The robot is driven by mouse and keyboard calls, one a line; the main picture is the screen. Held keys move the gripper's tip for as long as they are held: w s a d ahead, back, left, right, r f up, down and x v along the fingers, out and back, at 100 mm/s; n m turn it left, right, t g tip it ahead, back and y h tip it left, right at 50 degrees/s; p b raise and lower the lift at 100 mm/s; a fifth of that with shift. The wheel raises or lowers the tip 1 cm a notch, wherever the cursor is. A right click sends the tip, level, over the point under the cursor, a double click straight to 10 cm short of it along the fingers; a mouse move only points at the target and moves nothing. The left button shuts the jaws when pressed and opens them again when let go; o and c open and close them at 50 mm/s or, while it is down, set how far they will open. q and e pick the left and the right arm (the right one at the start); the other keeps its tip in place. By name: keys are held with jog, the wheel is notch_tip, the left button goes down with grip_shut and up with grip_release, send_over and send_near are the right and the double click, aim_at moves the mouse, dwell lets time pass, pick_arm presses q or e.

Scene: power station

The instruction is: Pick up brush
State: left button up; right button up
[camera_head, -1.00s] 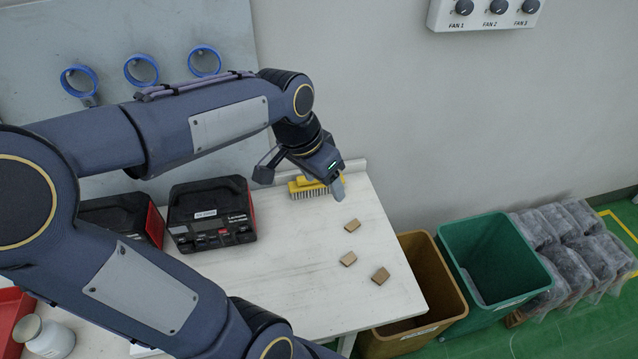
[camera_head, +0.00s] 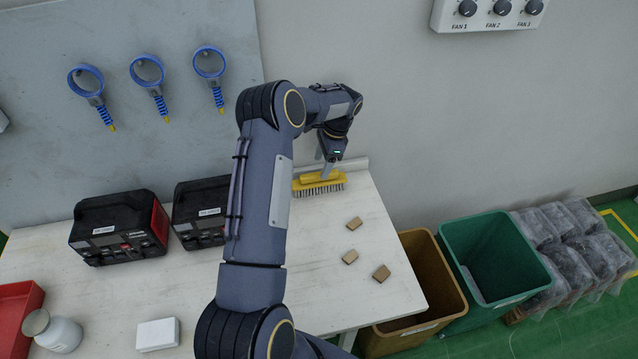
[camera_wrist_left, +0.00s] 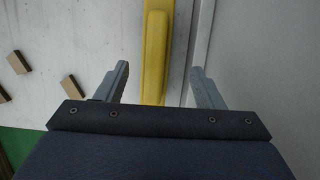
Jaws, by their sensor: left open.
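The brush (camera_head: 319,183) has a yellow handle and pale bristles. It lies at the back of the white table, close to the wall. My left gripper (camera_head: 328,172) is right above it, its fingers pointing down at the handle. In the left wrist view, the yellow handle (camera_wrist_left: 154,50) runs between the two open fingers of the gripper (camera_wrist_left: 160,85), nearer the left finger. The fingers do not appear to grip it. My right gripper is not in view.
Several small brown blocks (camera_head: 350,257) lie on the table (camera_head: 310,285) right of my arm. Two black-and-red cases (camera_head: 120,228) stand to the left, with a white jar (camera_head: 60,334). A yellow bin (camera_head: 425,280) and a green bin (camera_head: 490,250) stand beyond the right edge.

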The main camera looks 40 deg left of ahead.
aim_at(318, 179)
pick_arm(q)
jog(key=b+x, duration=0.1)
jog(key=x, duration=0.1)
jog(key=b+x, duration=0.1)
jog(key=x, duration=0.1)
jog(key=b+x, duration=0.1)
jog(key=x, duration=0.2)
jog(key=shift+s+d+f+b, duration=0.1)
jog(key=shift+s+d+b, duration=0.05)
jog(key=shift+d+b, duration=0.2)
jog(key=c, duration=0.9)
jog(key=shift+r, duration=0.2)
